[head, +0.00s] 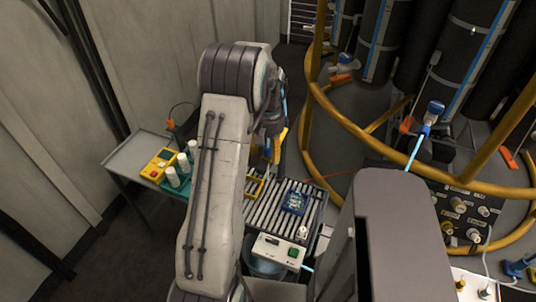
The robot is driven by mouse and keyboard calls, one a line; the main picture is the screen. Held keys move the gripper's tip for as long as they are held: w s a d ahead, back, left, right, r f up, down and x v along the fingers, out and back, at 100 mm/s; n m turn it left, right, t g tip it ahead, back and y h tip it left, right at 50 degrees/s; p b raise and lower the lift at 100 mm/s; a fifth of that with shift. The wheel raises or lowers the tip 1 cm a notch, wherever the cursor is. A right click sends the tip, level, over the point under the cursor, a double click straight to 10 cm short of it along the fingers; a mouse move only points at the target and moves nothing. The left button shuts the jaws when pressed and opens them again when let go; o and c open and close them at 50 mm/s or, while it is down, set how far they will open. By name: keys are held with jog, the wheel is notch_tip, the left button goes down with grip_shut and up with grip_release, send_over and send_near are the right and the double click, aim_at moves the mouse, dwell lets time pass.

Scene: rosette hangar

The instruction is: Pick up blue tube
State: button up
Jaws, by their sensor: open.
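A thin light-blue tube (415,151) stands tilted at the right, below a blue fitting (432,113) near the yellow ring rail. A short light-blue piece (307,267) shows beside the white control box; I cannot tell whether it is a tube. A dark-blue object (294,202) lies on the roller rack. My gripper (275,148) is open, pointing down above the back left part of the roller rack, left of the tilted tube and well apart from it. My arm hides part of the gripper.
A side table (135,155) at left holds a yellow device (160,163) and white bottles (184,163). The roller rack (318,207) has a control box (278,250) in front. Yellow rails (345,117), dark cylinders (470,45) and a connector panel (462,212) crowd the right.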

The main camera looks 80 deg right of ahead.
jog(key=c, duration=1)
jog(key=shift+r, duration=0.1)
jog(key=shift+r+p, duration=6.4)
jog(key=shift+r, duration=8.9)
jog(key=shift+f, duration=0.1)
